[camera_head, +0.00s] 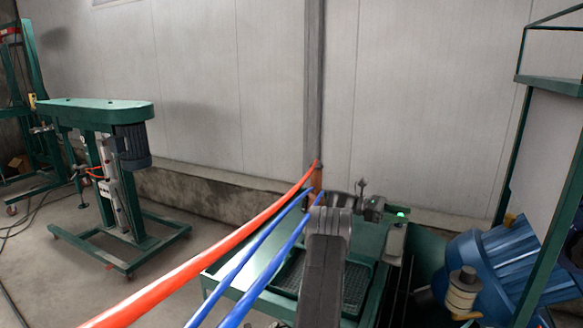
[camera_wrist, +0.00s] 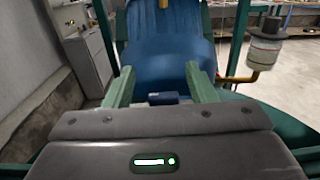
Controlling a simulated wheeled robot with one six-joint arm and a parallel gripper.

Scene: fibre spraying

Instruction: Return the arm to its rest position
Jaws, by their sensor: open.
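My arm (camera_head: 325,262) reaches forward from the bottom of the head view over a green bench. Its end, with a small green light, is near the bench's right side in that view. In the wrist view my gripper (camera_wrist: 161,83) has its two green fingers spread apart, with nothing held between them. A blue ribbed machine (camera_head: 505,262) stands to the right of my arm, and its blue body (camera_wrist: 165,55) also shows behind the fingers in the wrist view. I cannot tell the distance between the fingertips and it.
Red (camera_head: 215,255) and blue (camera_head: 250,247) hoses run along my arm's left side. The green bench (camera_head: 222,290) lies below. A green frame (camera_head: 535,200) stands at the right. A green wheeled machine (camera_head: 100,110) stands at left, with open floor before it. A wall closes the back.

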